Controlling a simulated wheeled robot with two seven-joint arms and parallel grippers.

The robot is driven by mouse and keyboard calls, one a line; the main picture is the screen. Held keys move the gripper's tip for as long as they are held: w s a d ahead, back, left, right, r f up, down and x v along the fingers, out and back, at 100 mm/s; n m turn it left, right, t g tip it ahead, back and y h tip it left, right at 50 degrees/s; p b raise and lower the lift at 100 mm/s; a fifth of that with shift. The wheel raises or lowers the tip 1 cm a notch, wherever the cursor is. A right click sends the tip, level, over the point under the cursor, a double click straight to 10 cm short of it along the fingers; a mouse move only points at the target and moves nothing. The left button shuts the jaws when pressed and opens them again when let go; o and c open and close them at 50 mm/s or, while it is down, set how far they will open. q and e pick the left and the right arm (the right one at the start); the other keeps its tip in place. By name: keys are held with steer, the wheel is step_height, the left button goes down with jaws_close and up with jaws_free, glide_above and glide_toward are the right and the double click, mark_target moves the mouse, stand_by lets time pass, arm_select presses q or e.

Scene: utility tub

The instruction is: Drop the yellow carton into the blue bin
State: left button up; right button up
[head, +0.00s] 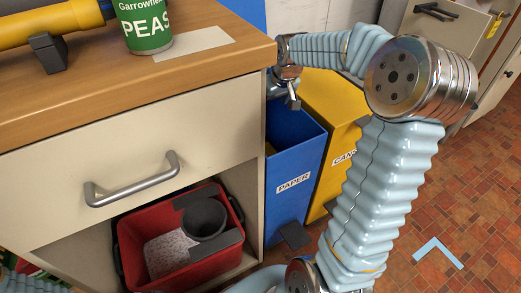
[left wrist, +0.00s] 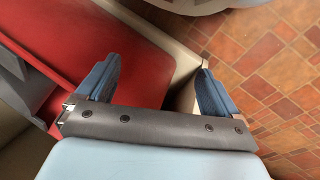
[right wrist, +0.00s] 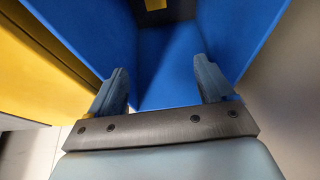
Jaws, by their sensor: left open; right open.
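The blue bin (head: 290,200), labelled PAPER, stands on the floor at the right of the cabinet. My right gripper (head: 291,98) is above its opening, partly hidden behind the counter corner. In the right wrist view the open, empty jaws (right wrist: 161,66) point down into the blue bin (right wrist: 165,55). A small yellow piece (right wrist: 155,4) shows deep in the bin at the top edge; it looks like the yellow carton, mostly cut off by the frame. In the left wrist view my left gripper (left wrist: 162,68) is open and empty, near a red tub (left wrist: 110,35).
A yellow bin (head: 345,105), labelled CANS, stands beside the blue bin. The red tub (head: 130,235) holding a dark pot (head: 204,218) sits under a closed drawer (head: 130,140). A green PEAS can (head: 143,25) stands on the wooden counter (head: 90,95). The tiled floor at right is mostly clear.

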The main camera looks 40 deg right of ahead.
steer(key=p+v, duration=0.1)
steer(key=v, duration=1.2)
steer(key=shift+a, duration=0.1)
